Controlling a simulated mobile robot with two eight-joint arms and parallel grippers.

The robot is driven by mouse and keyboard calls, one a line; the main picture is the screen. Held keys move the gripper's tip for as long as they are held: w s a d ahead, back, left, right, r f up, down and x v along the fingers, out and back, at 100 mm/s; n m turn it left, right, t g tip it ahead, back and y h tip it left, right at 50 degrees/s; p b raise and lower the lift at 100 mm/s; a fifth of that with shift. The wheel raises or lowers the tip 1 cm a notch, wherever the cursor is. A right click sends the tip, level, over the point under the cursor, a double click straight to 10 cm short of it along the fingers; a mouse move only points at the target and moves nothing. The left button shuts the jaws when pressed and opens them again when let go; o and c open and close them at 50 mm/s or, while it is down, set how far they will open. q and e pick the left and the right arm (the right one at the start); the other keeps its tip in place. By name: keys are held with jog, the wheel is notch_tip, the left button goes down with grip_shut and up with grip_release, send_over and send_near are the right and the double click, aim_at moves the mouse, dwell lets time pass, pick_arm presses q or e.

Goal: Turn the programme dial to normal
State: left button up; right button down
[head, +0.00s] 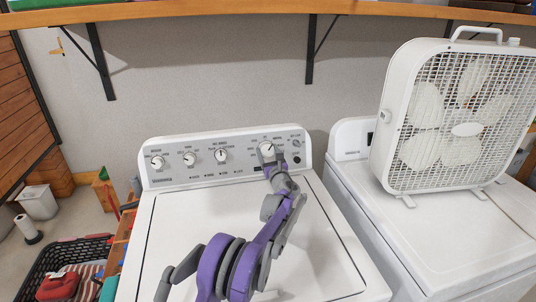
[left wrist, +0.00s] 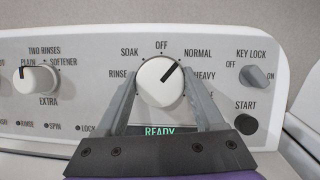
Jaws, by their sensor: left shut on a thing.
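The programme dial (left wrist: 157,86) is a round white knob on the washer's control panel (left wrist: 85,72). In the left wrist view its dark pointer line aims up and right, between OFF and NORMAL. Labels SOAK, RINSE and HEAVY also stand around it. In the head view the dial (head: 267,148) is at the panel's right part. My left gripper (left wrist: 159,80) is shut on the dial, one grey finger on each side. It also shows in the head view (head: 270,160), reaching up over the washer lid. My right gripper is not in view.
A green READY display (left wrist: 160,131) is partly hidden below the dial. A key lock knob (left wrist: 253,77) and dark START button (left wrist: 246,124) sit close on the right. A box fan (head: 458,115) stands on the neighbouring machine (head: 430,240). A wooden shelf (head: 250,10) runs above.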

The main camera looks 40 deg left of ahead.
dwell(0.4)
pick_arm(q)
jog(key=o, duration=1.4)
jog(key=b+v, duration=0.1)
jog(key=v, duration=1)
jog(key=shift+a, duration=0.1)
